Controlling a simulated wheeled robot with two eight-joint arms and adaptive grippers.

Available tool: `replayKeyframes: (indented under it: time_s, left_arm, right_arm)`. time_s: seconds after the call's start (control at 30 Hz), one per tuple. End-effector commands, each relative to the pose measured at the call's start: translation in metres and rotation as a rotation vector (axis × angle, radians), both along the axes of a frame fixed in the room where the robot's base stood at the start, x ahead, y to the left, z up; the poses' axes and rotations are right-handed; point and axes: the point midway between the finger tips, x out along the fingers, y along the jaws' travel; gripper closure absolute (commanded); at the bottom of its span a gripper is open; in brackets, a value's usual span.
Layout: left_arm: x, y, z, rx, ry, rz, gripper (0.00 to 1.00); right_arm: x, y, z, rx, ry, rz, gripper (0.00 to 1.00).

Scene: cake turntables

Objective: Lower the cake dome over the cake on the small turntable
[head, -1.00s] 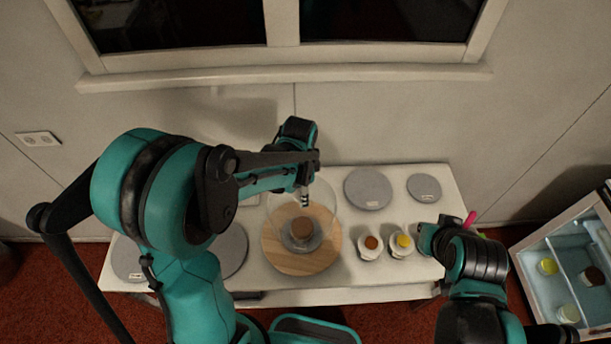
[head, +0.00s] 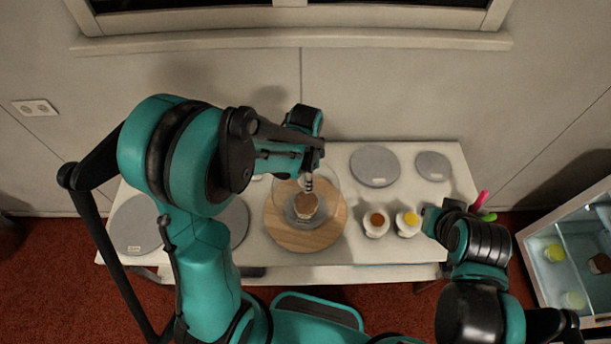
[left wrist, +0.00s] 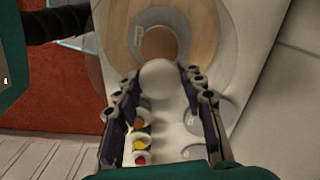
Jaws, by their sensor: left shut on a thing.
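My left gripper (head: 308,184) is shut on the round white knob (left wrist: 158,78) of the clear cake dome (head: 332,188). The dome hangs upright above the brown cake (head: 306,205), which also shows behind the knob in the left wrist view (left wrist: 158,42). The cake sits on the small grey turntable (head: 302,222), which stands on a round wooden board (head: 275,228). The dome's rim is faint, and I cannot tell its exact height above the turntable. My right gripper (head: 430,215) is at the table's right end, away from the dome; its fingers are hard to make out.
Grey discs (head: 375,166) lie behind and at the left. Pink and green handles (head: 482,200) and an open-topped case (head: 530,245) are at the right.

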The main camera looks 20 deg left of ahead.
Motion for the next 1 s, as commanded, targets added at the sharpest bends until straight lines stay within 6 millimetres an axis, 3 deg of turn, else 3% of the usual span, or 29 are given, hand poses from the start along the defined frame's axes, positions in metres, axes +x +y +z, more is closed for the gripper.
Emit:
replayKeyframes:
  time_s: [0.6, 1.0]
  left_arm:
    - [0.000, 0.000, -0.061, 0.000, 0.000, 0.000, 1.00]
    - [0.000, 0.000, -0.067, 0.000, 0.000, 0.000, 1.00]
  right_arm:
    - [0.000, 0.000, -0.058, 0.000, 0.000, 0.000, 1.00]
    - [0.000, 0.000, -0.063, 0.000, 0.000, 0.000, 1.00]
